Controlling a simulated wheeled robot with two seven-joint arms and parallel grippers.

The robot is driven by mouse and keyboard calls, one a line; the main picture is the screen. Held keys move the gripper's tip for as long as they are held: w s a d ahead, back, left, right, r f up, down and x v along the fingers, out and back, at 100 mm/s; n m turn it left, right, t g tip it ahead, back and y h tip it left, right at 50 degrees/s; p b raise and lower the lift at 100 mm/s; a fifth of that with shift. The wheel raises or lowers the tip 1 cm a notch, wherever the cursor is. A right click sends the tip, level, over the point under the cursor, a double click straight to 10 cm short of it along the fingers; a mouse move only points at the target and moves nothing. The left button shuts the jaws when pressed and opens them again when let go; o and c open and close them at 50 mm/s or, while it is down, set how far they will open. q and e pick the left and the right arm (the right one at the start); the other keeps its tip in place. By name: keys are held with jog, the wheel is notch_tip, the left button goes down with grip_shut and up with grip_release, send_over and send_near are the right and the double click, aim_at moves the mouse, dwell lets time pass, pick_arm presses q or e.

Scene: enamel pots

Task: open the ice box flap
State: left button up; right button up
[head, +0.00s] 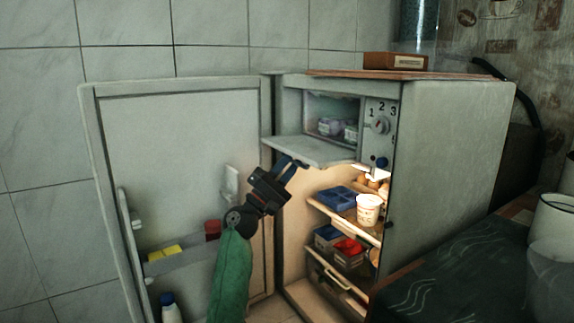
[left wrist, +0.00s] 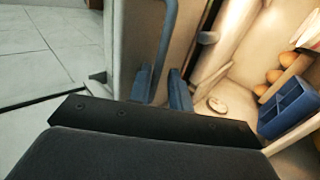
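The ice box flap (head: 312,151) is swung down and lies about level at the top of the open fridge, its free edge out toward the door. The ice box (head: 332,106) behind it is open, with several small tubs inside. My left gripper (head: 291,162) is just below the flap with its blue fingers pointing up toward its underside. I cannot tell whether they touch. My right gripper is not in view.
The fridge door (head: 178,135) stands wide open at left, with items on its shelf. A dial panel (head: 380,124) is right of the ice box. Shelves below hold a blue tray (head: 336,197), a white tub (head: 368,208) and eggs. A dark counter (head: 440,285) is at right.

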pick_arm(q)
jog(key=shift+d, duration=0.15)
jog(key=v, duration=0.8)
jog(key=shift+p, duration=0.3)
jog(key=shift+w, duration=0.1)
